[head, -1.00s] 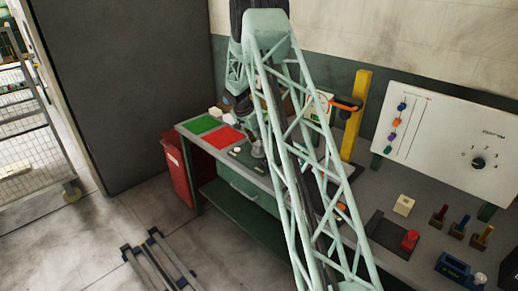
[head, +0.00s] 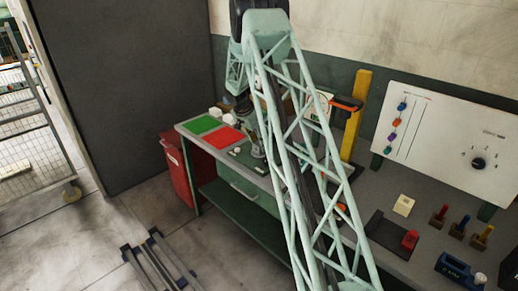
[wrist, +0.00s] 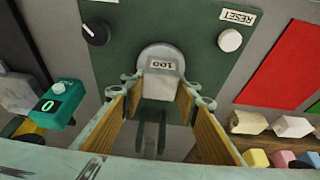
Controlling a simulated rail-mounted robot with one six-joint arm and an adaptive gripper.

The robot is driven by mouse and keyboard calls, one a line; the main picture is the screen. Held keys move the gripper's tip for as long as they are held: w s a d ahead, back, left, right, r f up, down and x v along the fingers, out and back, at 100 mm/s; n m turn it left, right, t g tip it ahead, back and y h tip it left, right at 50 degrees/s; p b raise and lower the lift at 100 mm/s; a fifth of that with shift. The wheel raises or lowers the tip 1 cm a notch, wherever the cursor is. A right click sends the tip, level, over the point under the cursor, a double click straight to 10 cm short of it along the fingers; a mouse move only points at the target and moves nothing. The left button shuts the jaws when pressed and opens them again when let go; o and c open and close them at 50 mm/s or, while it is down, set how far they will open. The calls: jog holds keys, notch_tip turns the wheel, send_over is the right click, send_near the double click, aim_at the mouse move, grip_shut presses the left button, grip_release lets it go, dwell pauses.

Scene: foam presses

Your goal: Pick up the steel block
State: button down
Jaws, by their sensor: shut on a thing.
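The steel block (wrist: 158,86) is a pale grey block with a label reading 100 upside down. In the wrist view it sits between the fingertips of my gripper (wrist: 160,92), in front of a round light plate (wrist: 155,52) on a dark green panel (wrist: 190,20). My gripper is shut on the block, with its yellow-brown inner pads on either side. I cannot tell whether the block touches the plate. In the head view my gripper (head: 258,150) is small over the bench, and the block cannot be made out there.
The panel has a black knob (wrist: 96,31) and a white RESET button (wrist: 230,40). A green display box (wrist: 62,101) reads 0. Red (head: 226,139) and green (head: 203,124) mats lie left on the bench. Several small blocks stand close to my gripper's right.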

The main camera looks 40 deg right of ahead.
jog(key=shift+r, duration=0.15)
jog(key=shift+r, duration=4.9)
